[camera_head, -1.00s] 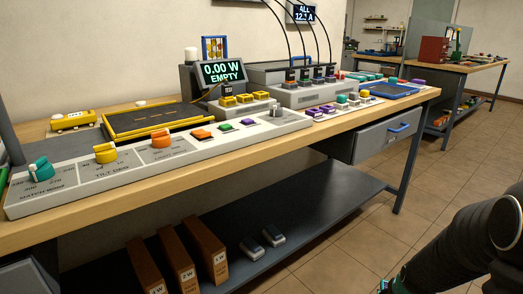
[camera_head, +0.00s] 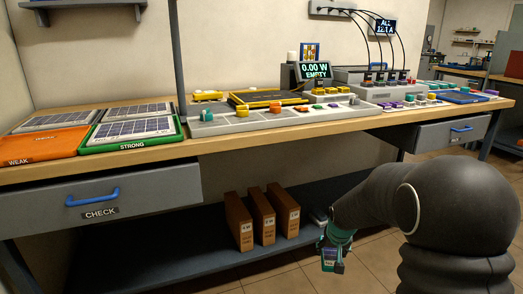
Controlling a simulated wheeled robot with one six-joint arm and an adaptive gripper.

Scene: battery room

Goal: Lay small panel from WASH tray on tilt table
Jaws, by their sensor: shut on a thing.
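My gripper (camera_head: 334,250) hangs low at the lower right of the view, in front of the bench and well below its top. It is shut on a small dark thing (camera_head: 330,258) that looks like the small panel, mostly covered by the fingers. The tilt table (camera_head: 268,98), a dark plate with a yellow front edge, lies on the bench behind the control strip, and no panel shows on it. The display (camera_head: 315,71) beside it reads 0.00 W EMPTY. I see no WASH tray in this view.
The long control strip (camera_head: 225,125) with knobs lies before the tilt table. Brown binders (camera_head: 264,217) stand on the lower shelf. A grey post rises near the STRONG tray.

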